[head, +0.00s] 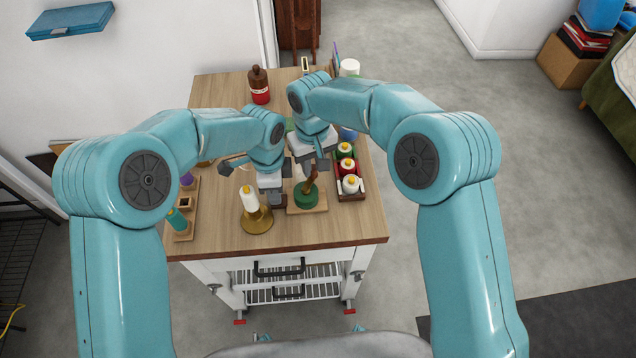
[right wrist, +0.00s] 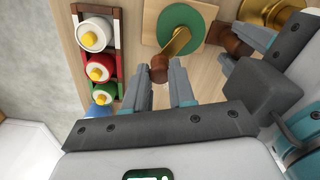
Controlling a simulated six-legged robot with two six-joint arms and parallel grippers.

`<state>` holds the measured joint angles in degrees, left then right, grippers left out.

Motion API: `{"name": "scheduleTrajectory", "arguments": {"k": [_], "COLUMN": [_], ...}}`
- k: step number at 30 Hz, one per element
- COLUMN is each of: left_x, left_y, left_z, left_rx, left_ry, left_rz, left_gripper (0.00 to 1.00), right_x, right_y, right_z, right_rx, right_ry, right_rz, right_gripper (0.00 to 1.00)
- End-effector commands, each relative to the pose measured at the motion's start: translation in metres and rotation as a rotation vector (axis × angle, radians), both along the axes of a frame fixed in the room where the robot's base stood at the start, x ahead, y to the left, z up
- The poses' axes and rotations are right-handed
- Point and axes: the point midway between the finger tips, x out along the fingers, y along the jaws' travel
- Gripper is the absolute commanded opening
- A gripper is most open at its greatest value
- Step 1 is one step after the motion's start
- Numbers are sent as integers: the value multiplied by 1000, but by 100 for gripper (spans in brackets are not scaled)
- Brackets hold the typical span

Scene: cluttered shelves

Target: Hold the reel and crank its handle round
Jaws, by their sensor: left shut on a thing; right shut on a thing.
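The reel has a green disc (head: 306,196) on a light wooden board (head: 312,209) near the table's front. The right wrist view shows the disc (right wrist: 171,27) with a brass crank arm (right wrist: 179,41) ending in a brown handle knob (right wrist: 158,70). My right gripper (head: 316,167) is shut on this knob, with a finger on each side. My left gripper (head: 277,196) is low at the board's left side, shut on a brown wooden grip (right wrist: 229,42). The left fingers partly hide that grip.
A white spool on a brass stand (head: 258,222) is close to my left gripper. A wooden rack (head: 184,234) is at the left edge, and a bottle (head: 259,86) stands behind.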

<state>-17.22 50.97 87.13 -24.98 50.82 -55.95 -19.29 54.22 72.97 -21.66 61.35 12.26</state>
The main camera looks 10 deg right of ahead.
Motion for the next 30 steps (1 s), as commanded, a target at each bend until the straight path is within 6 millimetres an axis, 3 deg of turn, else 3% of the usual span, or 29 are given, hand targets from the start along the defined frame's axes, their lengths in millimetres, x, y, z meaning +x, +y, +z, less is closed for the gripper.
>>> {"name": "scheduleTrajectory", "arguments": {"k": [7,8,10,21,30], "left_x": [-1,-1,-1,-1,-1], "left_y": [0,0,0,1,1], "left_z": [-3,-3,-3,-4,-4], "left_rx": [1,1,1,2,1], "left_ry": [4,4,4,4,3], "left_rz": [-1,-1,-1,-1,-1], "left_gripper": [0,0,0,0,0], "right_x": [-1,-1,-1,0,-1], "right_y": [1,1,1,1,2], "right_z": [-4,-4,-4,4,66], "right_rx": [-2,-2,-2,-1,0], "right_ry": [9,9,8,2,-2], "right_rz": [36,36,35,33,33], "right_gripper": [0,31,53,54,54]}}
